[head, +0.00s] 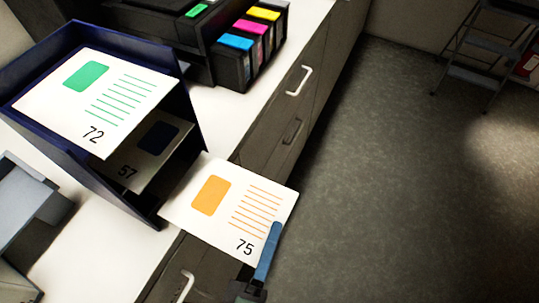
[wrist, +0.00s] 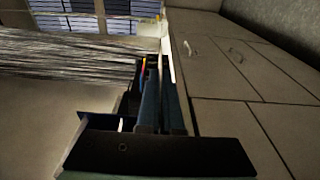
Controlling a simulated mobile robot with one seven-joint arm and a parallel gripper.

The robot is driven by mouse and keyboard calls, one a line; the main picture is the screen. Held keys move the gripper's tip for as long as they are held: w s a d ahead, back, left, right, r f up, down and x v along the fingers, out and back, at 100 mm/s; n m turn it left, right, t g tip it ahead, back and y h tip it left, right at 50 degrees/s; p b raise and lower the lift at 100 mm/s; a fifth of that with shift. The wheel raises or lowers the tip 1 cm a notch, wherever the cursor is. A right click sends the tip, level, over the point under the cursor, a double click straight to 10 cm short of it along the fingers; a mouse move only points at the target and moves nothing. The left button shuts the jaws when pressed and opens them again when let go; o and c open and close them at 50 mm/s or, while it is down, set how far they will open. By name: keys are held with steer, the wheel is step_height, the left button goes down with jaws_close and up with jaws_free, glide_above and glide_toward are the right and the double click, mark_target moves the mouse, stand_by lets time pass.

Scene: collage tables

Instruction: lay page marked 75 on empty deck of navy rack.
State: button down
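The page marked 75 (head: 222,222) is white with an orange block and orange lines. In the head view it lies roughly flat in the air, beyond the counter's front edge. My gripper (head: 273,236) is shut on its lower right corner; its two fingers (wrist: 160,100) are close together in the wrist view. The navy rack (head: 178,128) stands on the counter to the left. Its top deck holds the page marked 72 (head: 88,98), and a deck below holds the page marked 57 (head: 140,160). Any lower deck is mostly hidden, and I cannot tell what it holds.
A dark printer (head: 165,30) with several coloured cartridges (head: 250,45) stands behind the rack. A grey device (head: 25,195) is at the left. Drawers with handles (head: 299,80) line the counter front. A step stool (head: 485,50) stands far right; the floor (head: 400,180) between is clear.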

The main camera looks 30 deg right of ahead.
mark_target(175, 192)
steer(key=w+a+b, duration=0.1)
steer(key=w+a, duration=0.3)
steer(key=w, duration=0.1)
steer(key=w+a+b, duration=0.2)
steer(key=w+a, duration=0.2)
steer(key=w, duration=0.2)
steer(key=w+a+b, duration=0.2)
steer(key=w+a, duration=0.2)
steer(key=w, duration=0.1)
steer(key=shift+w+f, duration=0.35)
steer(key=shift+f, duration=0.05)
steer(key=c, duration=1)
jaws_free()
steer(key=b+v, duration=0.2)
steer(key=v, duration=1.1)
steer(key=shift+s+b, duration=0.1)
steer(key=shift+b, duration=0.3)
